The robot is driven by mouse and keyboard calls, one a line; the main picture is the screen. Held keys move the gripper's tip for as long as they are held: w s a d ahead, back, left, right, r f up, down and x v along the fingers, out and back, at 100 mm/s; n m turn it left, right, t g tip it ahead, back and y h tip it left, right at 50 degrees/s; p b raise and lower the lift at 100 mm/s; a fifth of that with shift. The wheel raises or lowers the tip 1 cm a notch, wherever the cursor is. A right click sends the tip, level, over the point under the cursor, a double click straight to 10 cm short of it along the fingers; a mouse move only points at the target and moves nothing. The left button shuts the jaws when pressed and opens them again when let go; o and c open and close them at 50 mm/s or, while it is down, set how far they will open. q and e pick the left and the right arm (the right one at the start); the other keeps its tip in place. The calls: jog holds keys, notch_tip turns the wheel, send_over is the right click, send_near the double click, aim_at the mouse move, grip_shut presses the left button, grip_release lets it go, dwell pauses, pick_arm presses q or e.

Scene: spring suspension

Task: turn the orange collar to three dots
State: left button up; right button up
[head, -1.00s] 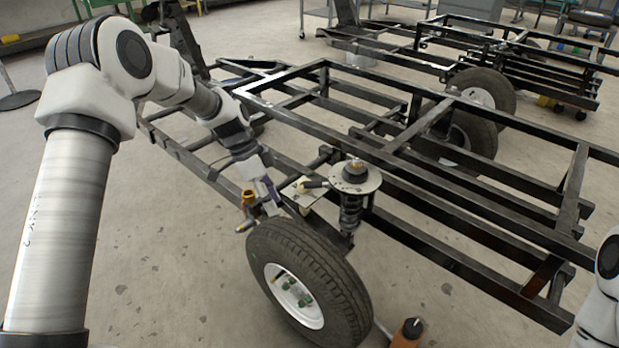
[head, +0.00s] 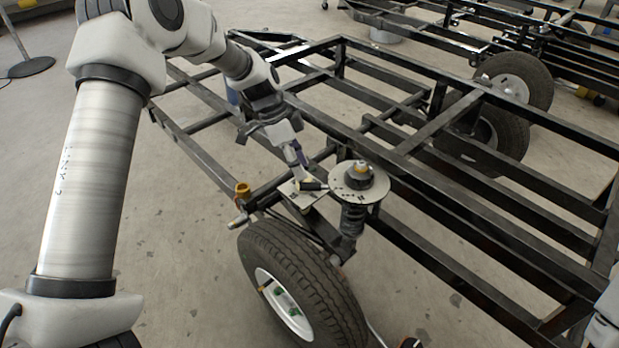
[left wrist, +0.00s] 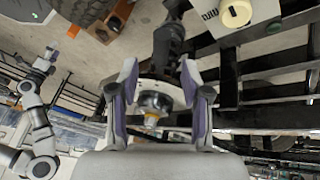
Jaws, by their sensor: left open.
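The suspension strut (head: 352,216) stands upright beside the wheel. A grey marked disc (head: 343,194) and a dark knob sit on its top. A small orange part, seemingly the orange collar (head: 361,166), tops it; the left wrist view shows it too (left wrist: 152,120). Its dots are too small to read. My left gripper (head: 307,178) is just left of the disc. In the left wrist view its purple-padded fingers (left wrist: 159,70) are apart, with the strut top seen between them, not visibly gripped. My right gripper seems to show small at the left wrist view's left edge (left wrist: 46,60).
A light plate (head: 297,193) with a black pointer lies left of the strut. A brass-coloured fitting (head: 242,190) stands further left. The tyre (head: 300,270) is in front, and black frame rails (head: 480,215) run behind and to the right.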

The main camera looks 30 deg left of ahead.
pick_arm(q)
jog(key=b+x, duration=0.1)
jog(key=x, duration=0.3)
jog(key=shift+w+a+f, duration=0.1)
jog(key=shift+w+a, duration=0.05)
jog(key=shift+d+f, duration=0.25)
jog(key=shift+f, duration=0.05)
pick_arm(e)
notch_tip(320, 180, down, 2)
jog(key=shift+w+f, duration=0.1)
pick_arm(q)
grip_shut()
jog(key=shift+d, duration=0.1)
